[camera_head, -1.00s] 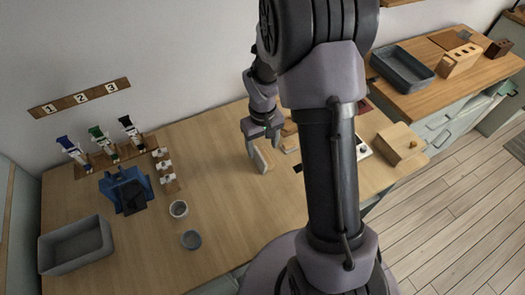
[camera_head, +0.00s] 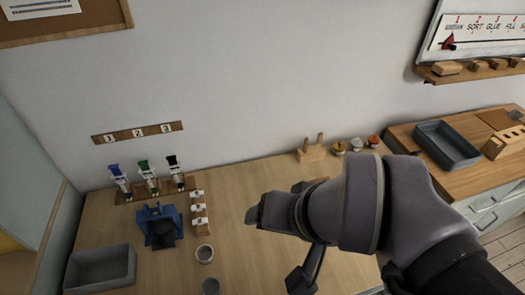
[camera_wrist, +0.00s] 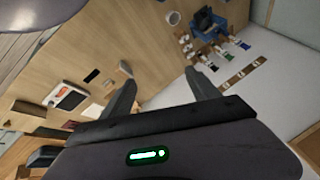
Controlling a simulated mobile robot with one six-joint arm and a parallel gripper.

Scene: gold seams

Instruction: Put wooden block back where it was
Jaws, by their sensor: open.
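My gripper (camera_wrist: 158,76) is open in the wrist view, with its two dark fingers apart and only tabletop and wall showing between them. In the head view my arm covers the table's right half, and I cannot make out the fingertips clearly. Several wooden blocks (camera_head: 447,68) sit on the wall ledge at the upper right. A small grey piece (camera_wrist: 125,68) shows beside the left fingertip. I cannot tell which of these is the task's block.
A dark tray (camera_head: 446,145) stands on the right counter. The table's middle is largely clear.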

